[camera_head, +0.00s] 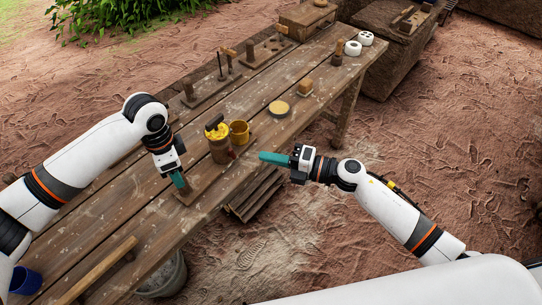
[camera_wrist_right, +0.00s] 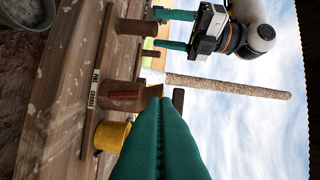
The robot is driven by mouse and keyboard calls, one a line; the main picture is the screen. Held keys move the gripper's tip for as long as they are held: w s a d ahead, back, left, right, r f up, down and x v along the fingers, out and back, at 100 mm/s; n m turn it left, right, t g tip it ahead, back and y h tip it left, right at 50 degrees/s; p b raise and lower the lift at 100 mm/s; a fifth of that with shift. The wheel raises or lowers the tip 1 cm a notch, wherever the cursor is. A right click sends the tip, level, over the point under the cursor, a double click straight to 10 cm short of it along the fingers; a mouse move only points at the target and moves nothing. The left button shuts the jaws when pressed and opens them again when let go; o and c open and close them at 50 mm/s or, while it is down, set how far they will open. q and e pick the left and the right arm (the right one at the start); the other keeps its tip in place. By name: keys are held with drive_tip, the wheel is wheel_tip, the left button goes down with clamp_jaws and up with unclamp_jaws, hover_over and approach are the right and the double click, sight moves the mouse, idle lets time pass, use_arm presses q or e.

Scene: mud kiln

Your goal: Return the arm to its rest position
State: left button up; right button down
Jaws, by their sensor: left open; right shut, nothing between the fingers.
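My right gripper (camera_head: 262,156) has its teal fingers together and empty. It points left, at the table's right edge, just right of the yellow mug (camera_head: 240,133). In the right wrist view its fingers (camera_wrist_right: 160,105) lie side by side with nothing between them. My left gripper (camera_head: 181,181) points down over the table at a small wooden block, left of the brown pot (camera_head: 219,151). In the right wrist view my left gripper (camera_wrist_right: 172,30) has its two teal fingers apart, with nothing seen held. Whether it touches the block is unclear.
The long wooden table (camera_head: 150,215) runs from lower left to upper right. A round disc (camera_head: 279,108), a small block (camera_head: 305,87) and white round items (camera_head: 366,38) stand farther back. A grey bucket (camera_head: 165,276) is below. Open dirt ground lies right of the table.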

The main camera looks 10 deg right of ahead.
use_arm(q)
wheel_tip(320, 180, up, 5)
drive_tip(key=shift+r, duration=0.1)
